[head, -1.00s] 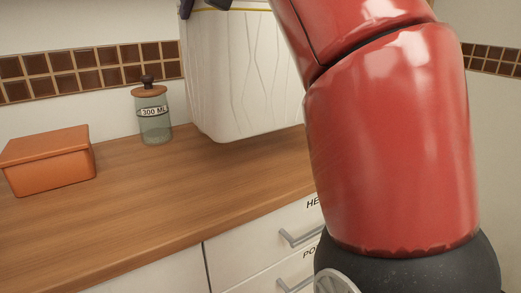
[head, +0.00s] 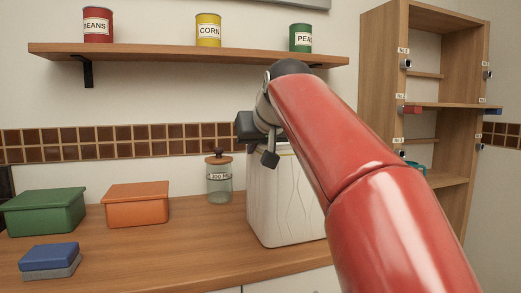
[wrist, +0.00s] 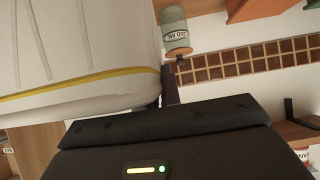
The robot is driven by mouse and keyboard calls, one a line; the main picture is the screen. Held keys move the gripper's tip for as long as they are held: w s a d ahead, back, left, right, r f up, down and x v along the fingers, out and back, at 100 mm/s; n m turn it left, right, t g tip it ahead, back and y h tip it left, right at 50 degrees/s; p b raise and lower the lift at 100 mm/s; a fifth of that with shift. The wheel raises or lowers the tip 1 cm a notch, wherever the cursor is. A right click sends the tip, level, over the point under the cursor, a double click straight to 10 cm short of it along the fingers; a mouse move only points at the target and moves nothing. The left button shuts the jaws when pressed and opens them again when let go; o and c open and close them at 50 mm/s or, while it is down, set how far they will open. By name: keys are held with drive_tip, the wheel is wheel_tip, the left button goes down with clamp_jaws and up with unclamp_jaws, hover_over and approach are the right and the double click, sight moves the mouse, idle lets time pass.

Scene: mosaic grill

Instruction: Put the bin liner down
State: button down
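The bin liner (head: 282,205) is a tall white bag with a creased front and a yellow band near its rim. It is upright over the wooden counter, right of the glass jar; I cannot tell whether its base touches the counter. My gripper (head: 258,143) is at its upper left rim and appears shut on it. In the wrist view the bin liner (wrist: 75,45) fills the upper left, and a dark finger of my gripper (wrist: 168,88) lies at its edge. My red arm hides the bag's right side.
The counter (head: 165,250) carries a glass jar (head: 219,188), an orange box (head: 137,206), a green box (head: 45,212) and a blue-grey box (head: 50,260). A shelf (head: 150,52) with cans hangs above. A wooden cabinet (head: 375,80) stands right.

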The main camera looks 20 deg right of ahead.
sight(264, 145)
drive_tip(key=shift+f, duration=0.2)
drive_tip(key=c, duration=1.6)
unclamp_jaws()
drive_tip(key=v, duration=0.7)
drive_tip(key=shift+s+a+r, duration=0.1)
drive_tip(key=shift+s+r, duration=0.15)
drive_tip(key=shift+r, duration=0.05)
